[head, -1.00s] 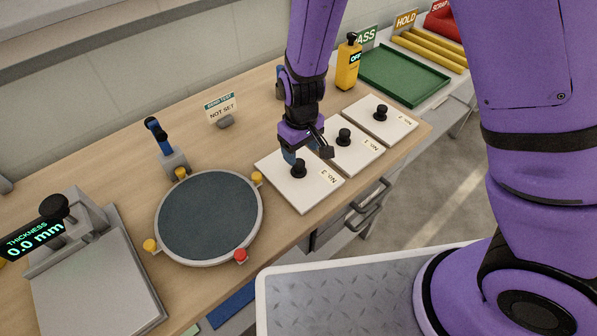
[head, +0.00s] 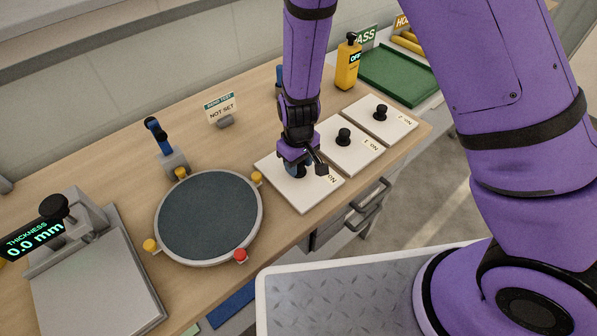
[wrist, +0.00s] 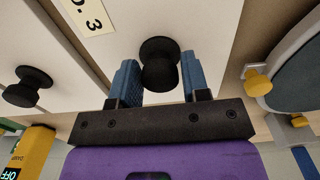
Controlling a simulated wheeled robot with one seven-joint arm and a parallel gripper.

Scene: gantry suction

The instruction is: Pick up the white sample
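Three white sample plates with black knobs lie in a row on the bench. The nearest, No. 3 (head: 308,196), is under my gripper (head: 298,169); No. 1 (head: 361,157) and No. 2 (head: 389,125) lie farther right. In the wrist view, my gripper (wrist: 159,76) has its blue fingers apart, one on each side of the black knob (wrist: 159,55) of plate No. 3 (wrist: 125,25). I see no clear grip on the knob; whether a finger touches it is unclear. The head view hides this knob behind the gripper. The plate lies flat.
A round dark plate (head: 208,218) with yellow and red knobs stands left of No. 3. A thickness gauge (head: 95,290) is at far left. A yellow device (head: 348,66) reading OFF and a green tray (head: 398,74) are at the back right.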

